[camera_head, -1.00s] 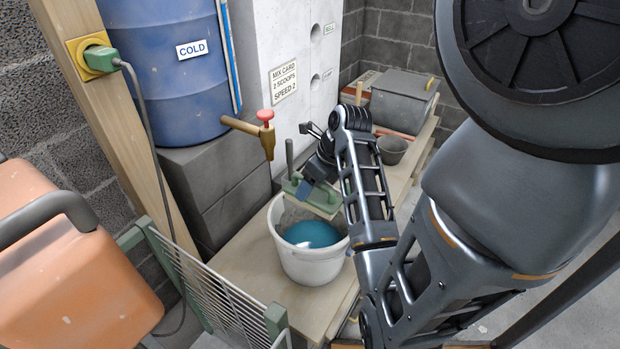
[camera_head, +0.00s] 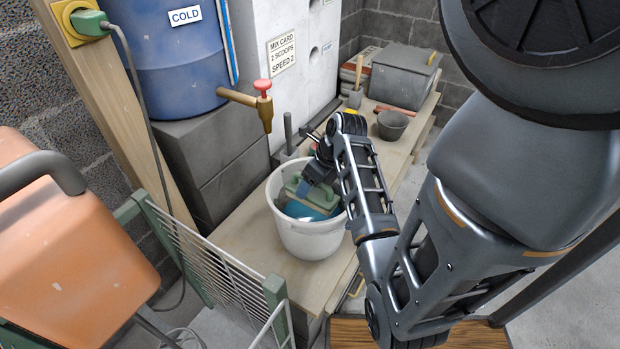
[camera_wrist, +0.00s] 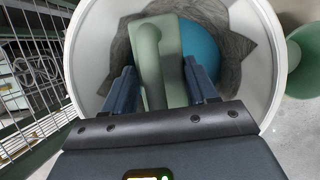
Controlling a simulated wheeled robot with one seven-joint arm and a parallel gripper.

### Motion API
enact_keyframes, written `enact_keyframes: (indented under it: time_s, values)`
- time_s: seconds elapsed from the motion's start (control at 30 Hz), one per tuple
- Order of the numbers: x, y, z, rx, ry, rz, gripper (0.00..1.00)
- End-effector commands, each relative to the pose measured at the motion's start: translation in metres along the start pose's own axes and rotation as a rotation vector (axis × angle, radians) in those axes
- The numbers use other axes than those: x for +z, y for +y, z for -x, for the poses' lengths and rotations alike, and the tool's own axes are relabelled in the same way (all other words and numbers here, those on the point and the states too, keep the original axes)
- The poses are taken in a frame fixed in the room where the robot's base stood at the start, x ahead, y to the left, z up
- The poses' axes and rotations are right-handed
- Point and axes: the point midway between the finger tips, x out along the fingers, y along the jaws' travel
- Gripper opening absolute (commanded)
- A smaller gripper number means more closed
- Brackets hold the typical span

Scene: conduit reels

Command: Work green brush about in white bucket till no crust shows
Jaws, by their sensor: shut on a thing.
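The white bucket (camera_head: 308,240) stands upright on a wooden board, with blue liquid (camera_wrist: 203,48) inside. My gripper (camera_head: 312,178) reaches down into the bucket. It is shut on the green brush (camera_head: 296,188), whose block and rounded handle show between the blue fingers (camera_wrist: 160,72) in the wrist view. The brush (camera_wrist: 172,60) is below the rim, at or in the liquid; its underside is hidden. Grey, jagged-edged crust (camera_wrist: 122,48) shows on the bucket's inner wall on both sides of the brush. The near inner wall is hidden by my gripper.
A brass tap (camera_head: 240,97) with a red knob juts out behind the bucket. A wire rack (camera_head: 215,250) stands close at front left. A small dark bucket (camera_head: 392,125) and a grey box (camera_head: 402,75) sit farther along the board. A blue barrel (camera_head: 165,60) is at back left.

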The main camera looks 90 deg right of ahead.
Motion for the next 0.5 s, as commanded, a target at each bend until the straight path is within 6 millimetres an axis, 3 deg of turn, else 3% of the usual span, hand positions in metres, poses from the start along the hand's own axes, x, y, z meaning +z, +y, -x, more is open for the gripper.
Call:
enact_keyframes:
  time_s: [0.5]
  values:
    - [-0.018, -0.006, -0.045, 0.000, 0.000, 0.000, 0.29]
